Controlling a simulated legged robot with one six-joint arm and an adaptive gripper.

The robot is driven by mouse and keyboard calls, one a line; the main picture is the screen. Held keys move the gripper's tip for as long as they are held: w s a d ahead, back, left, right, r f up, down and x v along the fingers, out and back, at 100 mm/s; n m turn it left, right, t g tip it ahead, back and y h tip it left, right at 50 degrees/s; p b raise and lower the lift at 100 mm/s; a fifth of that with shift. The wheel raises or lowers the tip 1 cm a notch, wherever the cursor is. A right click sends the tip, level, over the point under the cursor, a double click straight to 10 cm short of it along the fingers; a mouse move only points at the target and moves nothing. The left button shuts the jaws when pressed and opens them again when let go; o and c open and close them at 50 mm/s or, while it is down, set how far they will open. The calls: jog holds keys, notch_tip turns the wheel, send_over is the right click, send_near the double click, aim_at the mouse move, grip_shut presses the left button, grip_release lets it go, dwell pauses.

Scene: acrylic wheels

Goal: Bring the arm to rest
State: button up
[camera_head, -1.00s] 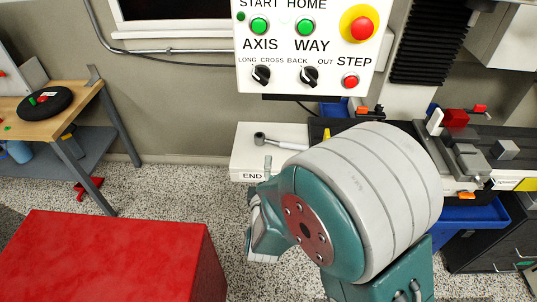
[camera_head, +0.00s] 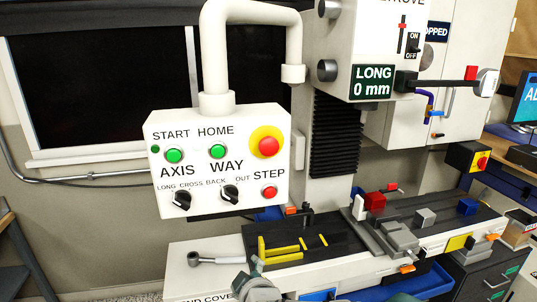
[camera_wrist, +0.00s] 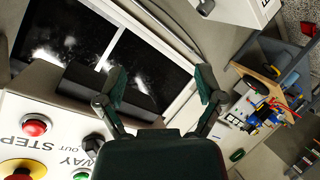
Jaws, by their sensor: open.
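My gripper (camera_wrist: 160,86) shows in the wrist view with its two dark green fingers spread wide apart. It is open, and nothing sits between the fingers. Beyond the fingers are the window and the wall. In the head view only a small part of my arm (camera_head: 257,287) shows at the bottom edge, in front of the white machine base. The rest of the arm is out of the frame.
A white control box (camera_head: 220,165) with buttons and knobs hangs from a thick pipe (camera_head: 216,50). It also fills the lower left of the wrist view (camera_wrist: 50,120). A milling machine table (camera_head: 440,232) with a vise (camera_head: 398,237) and small blocks stands at right.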

jog(key=s+d+r+m+g+h, duration=0.2)
jog(key=s+d+m, duration=0.4)
jog(key=s+d, duration=0.3)
jog(key=s+d+r+m+g+h, duration=0.2)
jog(key=s+d+m, duration=0.4)
jog(key=s+d, duration=0.3)
jog(key=d+r+g, duration=0.1)
jog(key=d+g, duration=0.1)
jog(key=shift+s+d+m+g+h, duration=0.15)
jog(key=shift+s+m+g+h, duration=0.15)
jog(key=shift+g, duration=0.1)
jog(key=shift+r, duration=0.1)
